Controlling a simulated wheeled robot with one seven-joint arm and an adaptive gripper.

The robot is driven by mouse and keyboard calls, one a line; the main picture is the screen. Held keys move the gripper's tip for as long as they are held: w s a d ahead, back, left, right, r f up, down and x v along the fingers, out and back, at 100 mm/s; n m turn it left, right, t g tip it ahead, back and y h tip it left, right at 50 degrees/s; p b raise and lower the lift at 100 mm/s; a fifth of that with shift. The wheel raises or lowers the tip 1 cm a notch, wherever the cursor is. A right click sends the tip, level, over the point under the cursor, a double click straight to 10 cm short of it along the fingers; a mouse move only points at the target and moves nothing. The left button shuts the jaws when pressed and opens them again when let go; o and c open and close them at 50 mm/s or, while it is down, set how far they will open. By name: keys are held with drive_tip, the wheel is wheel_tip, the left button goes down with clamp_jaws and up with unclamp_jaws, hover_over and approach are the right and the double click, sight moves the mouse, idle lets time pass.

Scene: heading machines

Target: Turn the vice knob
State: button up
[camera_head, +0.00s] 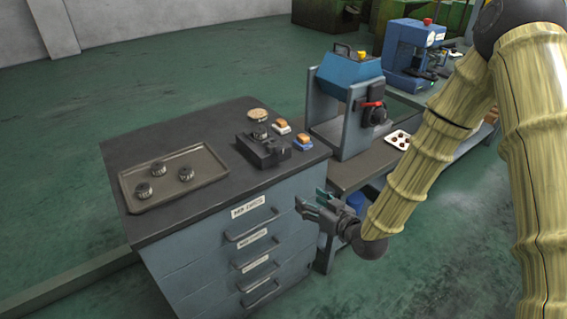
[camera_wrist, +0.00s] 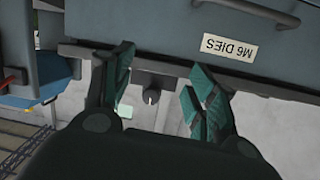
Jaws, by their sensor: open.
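A small dark vice (camera_head: 264,152) stands on the cabinet top (camera_head: 215,125), near its right part. A dark round part (camera_head: 260,131) stands at its far end; I cannot tell whether it is the vice knob. My gripper (camera_head: 309,203) is open and empty, in front of the cabinet's right side and apart from the vice. In the wrist view, which is upside down, a small dark knob-like piece (camera_wrist: 151,97) shows past the top's edge, between my open fingers (camera_wrist: 160,62). The lower part of that view is hidden by my gripper.
A tray (camera_head: 208,186) with several dark round parts lies at left. Orange-topped blocks (camera_head: 281,127) and a pale disc (camera_head: 257,114) lie near the vice. A blue machine (camera_head: 350,75) with a red handle stands at right.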

sight(283, 153)
drive_tip(key=w+a+r+n+t+y, duration=0.2)
drive_tip(key=w+r, duration=0.2)
drive_tip(key=r, duration=0.4)
drive_tip(key=p+x, duration=0.1)
drive_tip(key=x, duration=0.9)
drive_tip(key=shift+a+r+p, duration=0.2)
drive_tip(key=shift+p, duration=0.2)
drive_tip(key=c, duration=1)
